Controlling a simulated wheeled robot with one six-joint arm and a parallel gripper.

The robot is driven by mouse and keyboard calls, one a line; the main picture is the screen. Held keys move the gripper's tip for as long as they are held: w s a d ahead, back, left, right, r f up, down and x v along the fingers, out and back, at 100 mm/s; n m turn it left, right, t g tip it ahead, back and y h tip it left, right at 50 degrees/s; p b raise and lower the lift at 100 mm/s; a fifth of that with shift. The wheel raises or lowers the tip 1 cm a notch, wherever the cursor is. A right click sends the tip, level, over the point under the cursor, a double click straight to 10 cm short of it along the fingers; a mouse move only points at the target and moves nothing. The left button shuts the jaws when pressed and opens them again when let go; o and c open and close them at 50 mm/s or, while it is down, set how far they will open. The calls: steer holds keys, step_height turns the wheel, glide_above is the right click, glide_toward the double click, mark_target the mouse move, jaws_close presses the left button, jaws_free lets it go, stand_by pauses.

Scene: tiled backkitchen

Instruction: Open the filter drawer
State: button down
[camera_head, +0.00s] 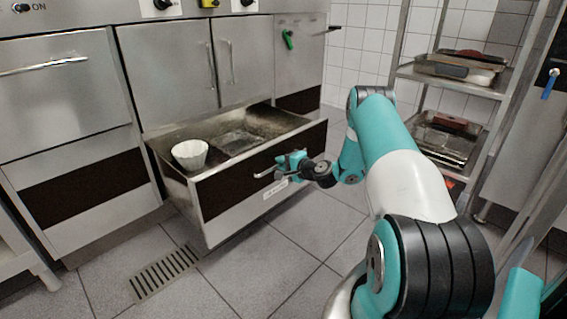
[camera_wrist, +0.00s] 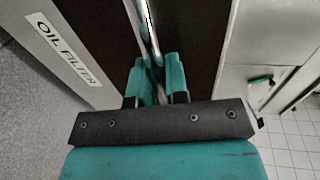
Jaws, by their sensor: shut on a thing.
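The filter drawer (camera_head: 215,198) is pulled out from the steel cabinet and stands open in the head view. Its front has a dark panel with a bar handle (camera_head: 264,173). My gripper (camera_head: 291,166) is at the drawer front, shut on the handle. In the wrist view, the teal fingers of my gripper (camera_wrist: 158,82) close around the shiny bar handle (camera_wrist: 148,25). An "OIL FILTER" label (camera_wrist: 65,45) shows on the drawer front beside it. A white bowl (camera_head: 190,154) sits inside the drawer at its left.
A steel rack (camera_head: 447,83) with trays stands at the right. A floor grate (camera_head: 164,272) lies in front of the cabinet, below the drawer. The tiled floor in front of the drawer is clear apart from my arm. A green valve handle (camera_head: 288,39) is above, behind the drawer.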

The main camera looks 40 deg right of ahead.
steer(key=shift+d, duration=0.2)
steer(key=c, duration=1.3)
jaws_free()
steer(key=shift+o, duration=0.7)
steer(key=shift+a, duration=0.1)
steer(key=shift+s, duration=0.1)
steer(key=s+r+p, duration=0.3)
steer(key=s+p, duration=0.4)
steer(key=s, duration=1)
steer(key=shift+d+r, duration=0.2)
steer(key=shift+d, duration=0.1)
